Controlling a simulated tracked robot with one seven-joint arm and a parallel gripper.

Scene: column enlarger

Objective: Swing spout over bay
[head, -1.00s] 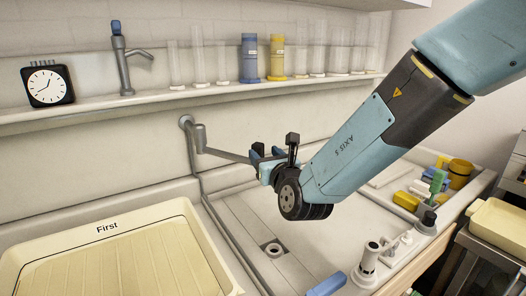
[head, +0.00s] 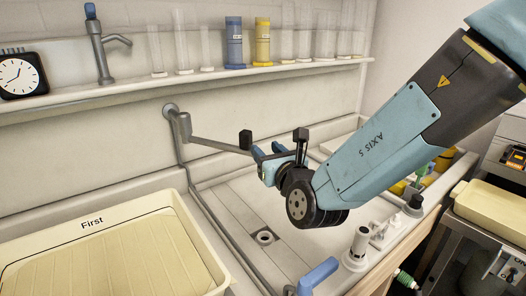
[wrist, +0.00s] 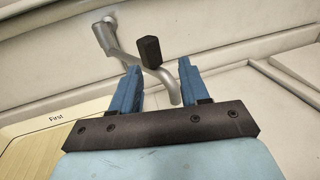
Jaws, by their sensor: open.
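The grey spout (head: 215,145) comes out of a wall pivot (head: 172,110) and reaches to the right above the sink bay (head: 225,205). A black block (head: 245,140) stands up near its outer end. My gripper (head: 268,152) is open and empty at the outer end of the spout. In the wrist view the spout (wrist: 121,56) runs down from the upper left and its bent tip shows between my two blue fingers (wrist: 160,82). The black block (wrist: 149,52) is seen just ahead of the fingers. I cannot tell whether a finger touches the spout.
The sink has a drain (head: 264,237) in its floor. A cream tray marked First (head: 45,240) stands at left. The shelf (head: 130,93) above carries a clock, a tap and several cylinders. A small tap with a blue handle (head: 318,275) stands at the front edge.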

